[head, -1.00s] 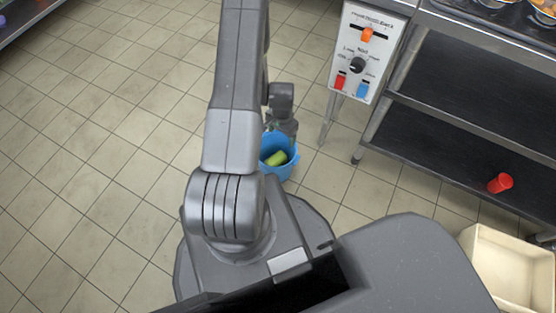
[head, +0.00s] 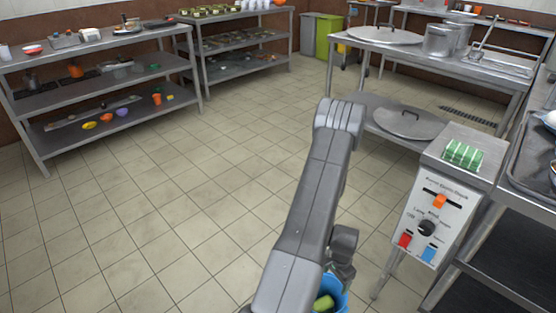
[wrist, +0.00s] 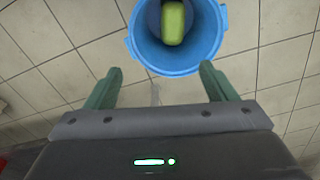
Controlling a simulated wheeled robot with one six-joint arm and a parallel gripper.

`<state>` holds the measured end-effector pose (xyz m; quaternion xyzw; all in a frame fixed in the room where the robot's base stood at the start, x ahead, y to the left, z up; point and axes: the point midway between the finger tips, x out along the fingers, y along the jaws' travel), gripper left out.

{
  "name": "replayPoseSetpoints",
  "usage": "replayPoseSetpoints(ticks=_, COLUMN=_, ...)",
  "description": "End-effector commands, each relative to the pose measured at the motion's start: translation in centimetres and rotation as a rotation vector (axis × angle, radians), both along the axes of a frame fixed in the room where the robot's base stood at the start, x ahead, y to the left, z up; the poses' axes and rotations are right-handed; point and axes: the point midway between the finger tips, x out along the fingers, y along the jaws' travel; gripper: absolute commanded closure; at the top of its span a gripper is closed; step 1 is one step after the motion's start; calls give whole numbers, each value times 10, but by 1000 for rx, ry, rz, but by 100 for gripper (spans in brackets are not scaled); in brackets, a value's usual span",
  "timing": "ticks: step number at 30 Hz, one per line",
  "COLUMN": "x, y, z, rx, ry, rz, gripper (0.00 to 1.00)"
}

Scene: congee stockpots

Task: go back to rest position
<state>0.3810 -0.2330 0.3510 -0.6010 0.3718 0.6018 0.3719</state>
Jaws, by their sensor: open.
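My gripper (wrist: 156,88) is open, with its two green fingers spread apart and nothing between them in the wrist view. Beyond the fingertips is a blue bucket (wrist: 187,66) on the tiled floor. A yellow-green block-like item (wrist: 173,22) lies inside the bucket, apart from the fingers. In the head view my arm reaches down and its lower part hides much of the bucket (head: 338,293); the green item (head: 323,303) shows inside. The fingers are not visible in the head view.
A control panel (head: 432,222) with a striped green item (head: 463,154) on top stands right of my arm. Steel shelves (head: 110,88) stand at the back left. A steel table (head: 400,45) with pots is at the back right. Open tiled floor (head: 170,200) lies to the left.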

Motion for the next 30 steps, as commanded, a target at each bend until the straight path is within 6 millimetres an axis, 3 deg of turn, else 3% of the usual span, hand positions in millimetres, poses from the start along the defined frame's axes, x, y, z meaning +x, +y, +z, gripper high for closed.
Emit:
replayPoseSetpoints(ticks=1, x=0, y=0, z=-14, rx=1, ry=2, rz=0, gripper=22)
replayPoseSetpoints(ticks=15, x=0, y=0, z=-108, rx=0, ry=1, rz=0, gripper=22)
replayPoseSetpoints(ticks=17, x=2, y=-1, z=-85, rx=-2, ry=-3, rz=0, gripper=22)
replayPoseSetpoints(ticks=21, x=1, y=0, z=-65, rx=-1, ry=-3, rz=0, gripper=22)
replayPoseSetpoints(ticks=30, x=0, y=0, z=-50, rx=0, ry=0, rz=0, gripper=22)
